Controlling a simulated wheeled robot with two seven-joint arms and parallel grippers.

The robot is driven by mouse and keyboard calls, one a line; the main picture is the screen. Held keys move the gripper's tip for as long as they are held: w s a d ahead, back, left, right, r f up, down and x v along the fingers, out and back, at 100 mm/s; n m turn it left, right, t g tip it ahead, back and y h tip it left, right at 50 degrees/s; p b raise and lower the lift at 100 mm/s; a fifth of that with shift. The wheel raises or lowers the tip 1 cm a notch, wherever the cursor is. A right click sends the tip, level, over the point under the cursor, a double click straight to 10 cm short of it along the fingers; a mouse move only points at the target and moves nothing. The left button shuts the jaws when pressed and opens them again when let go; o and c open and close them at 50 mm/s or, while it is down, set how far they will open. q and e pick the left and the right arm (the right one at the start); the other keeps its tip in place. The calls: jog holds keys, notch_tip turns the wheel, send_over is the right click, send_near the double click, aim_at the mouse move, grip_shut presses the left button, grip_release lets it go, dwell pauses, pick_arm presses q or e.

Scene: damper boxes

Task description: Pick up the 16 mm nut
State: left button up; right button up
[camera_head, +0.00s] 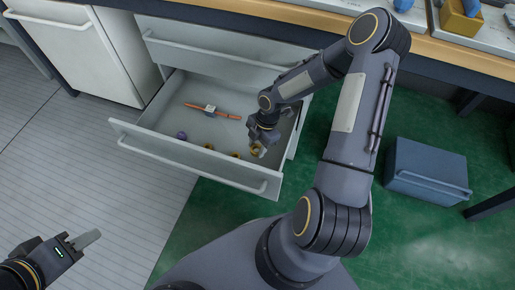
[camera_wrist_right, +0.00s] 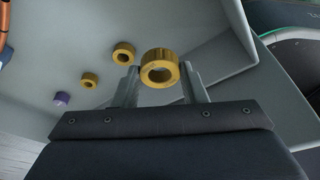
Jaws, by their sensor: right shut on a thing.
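My right gripper (camera_head: 262,150) reaches down into the open drawer (camera_head: 197,158). In the right wrist view its two fingers (camera_wrist_right: 160,84) are shut on a brass-coloured ring-shaped nut (camera_wrist_right: 160,67), which sits at the fingertips with its hole visible. Two more brass nuts, one nearer (camera_wrist_right: 124,53) and one farther (camera_wrist_right: 89,80), lie apart on the drawer floor. No size marking is readable on any nut. My left gripper (camera_head: 88,239) is at the lower left of the head view, over the floor and away from the drawer; its finger gap is not clear.
A purple piece (camera_head: 181,135) and an orange-brown rod with a pale middle piece (camera_head: 212,110) lie in the drawer. The drawer walls stand close to my right gripper. A blue-grey box (camera_head: 427,170) is on the green floor at right. The worktop (camera_head: 300,15) is above.

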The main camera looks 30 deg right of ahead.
jog(key=shift+r, duration=0.1)
notch_tip(320, 180, up, 16)
jog(key=p, duration=1.3)
jog(key=shift+p, duration=0.35)
